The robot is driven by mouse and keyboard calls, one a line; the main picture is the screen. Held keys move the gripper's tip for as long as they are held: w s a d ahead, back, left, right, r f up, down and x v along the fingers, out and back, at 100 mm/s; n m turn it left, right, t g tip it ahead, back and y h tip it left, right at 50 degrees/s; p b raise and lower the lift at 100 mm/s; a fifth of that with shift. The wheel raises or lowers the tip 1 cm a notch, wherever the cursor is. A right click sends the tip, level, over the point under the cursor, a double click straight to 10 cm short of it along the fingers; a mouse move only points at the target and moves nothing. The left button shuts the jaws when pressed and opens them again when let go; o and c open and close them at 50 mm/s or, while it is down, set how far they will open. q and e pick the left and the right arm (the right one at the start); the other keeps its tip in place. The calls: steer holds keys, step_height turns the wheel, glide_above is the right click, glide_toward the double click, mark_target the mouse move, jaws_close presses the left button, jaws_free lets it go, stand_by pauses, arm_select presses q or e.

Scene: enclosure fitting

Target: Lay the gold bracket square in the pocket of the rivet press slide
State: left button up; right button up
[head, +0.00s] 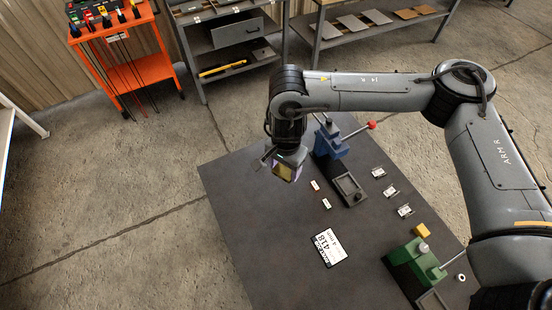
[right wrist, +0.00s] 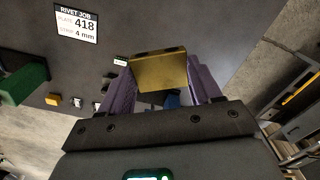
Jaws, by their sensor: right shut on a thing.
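My right gripper (head: 285,168) is shut on the gold bracket, holding it above the table's far left part. A blue press (head: 329,142) stands right of the gripper, with a dark slide (head: 361,197) in front that has a rectangular pocket, seen empty. A green press (head: 413,262) stands at the near right, with another dark slide (head: 422,300) partly cut off. I cannot tell from labels which one is the rivet press. My left gripper is not in view.
A white job card (head: 329,247) reads 418, 4 mm. A yellow block (head: 421,230) is by the green press. The left part of the table (head: 255,230) is clear.

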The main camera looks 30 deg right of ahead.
steer(key=s+d+f+m, duration=0.2)
steer(key=s+d+f, duration=0.2)
steer(key=d, duration=0.7)
steer(key=s+d+f+m, duration=0.3)
steer(key=d+f, duration=0.5)
steer(key=d, duration=0.4)
steer(key=shift+s+d+m, duration=0.15)
steer(key=shift+s+m, duration=0.15)
steer(key=shift+s, duration=0.1)
steer(key=shift+f+b, duration=2.85)
steer(key=shift+f, duration=0.05)
steer(key=shift+b, duration=0.35)
